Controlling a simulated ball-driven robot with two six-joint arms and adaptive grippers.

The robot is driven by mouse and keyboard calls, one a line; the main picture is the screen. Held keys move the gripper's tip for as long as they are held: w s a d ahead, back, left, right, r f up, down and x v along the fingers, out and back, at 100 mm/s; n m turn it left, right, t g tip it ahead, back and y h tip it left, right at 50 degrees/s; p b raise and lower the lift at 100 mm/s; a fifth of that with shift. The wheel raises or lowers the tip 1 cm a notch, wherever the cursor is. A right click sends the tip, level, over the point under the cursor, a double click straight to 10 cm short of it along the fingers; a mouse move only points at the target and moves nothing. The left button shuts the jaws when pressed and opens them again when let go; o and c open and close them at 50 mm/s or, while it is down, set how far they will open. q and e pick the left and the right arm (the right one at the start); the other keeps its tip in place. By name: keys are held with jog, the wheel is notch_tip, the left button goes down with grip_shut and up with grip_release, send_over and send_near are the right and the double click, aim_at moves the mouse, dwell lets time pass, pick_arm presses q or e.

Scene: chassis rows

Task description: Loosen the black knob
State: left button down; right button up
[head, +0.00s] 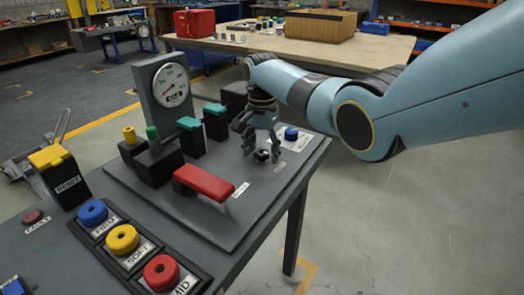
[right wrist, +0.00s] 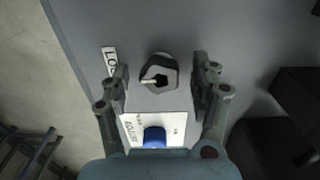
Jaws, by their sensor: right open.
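The black knob (right wrist: 158,74) stands on the grey panel in the right wrist view, with a light pointer mark on its top. In the head view the knob (head: 262,156) shows low on the panel's right side. My right gripper (right wrist: 160,82) is open, one finger on each side of the knob, with gaps visible between fingers and knob. In the head view my right gripper (head: 262,150) points down over the knob. Whether the fingertips reach down to knob height is hard to tell. My left gripper is in neither view.
A blue knob (head: 291,133) on a white label plate sits close beside the black knob. A red handle (head: 204,182), green-topped levers (head: 189,123) and a round gauge (head: 172,86) stand on the same panel. Blue, yellow and red round buttons (head: 122,239) line the front left.

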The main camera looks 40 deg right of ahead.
jog(key=shift+c, duration=0.5)
jog(key=c, duration=1.1)
jog(key=shift+o, duration=0.2)
jog(key=shift+r+n, duration=0.1)
jog(key=shift+n, duration=0.3)
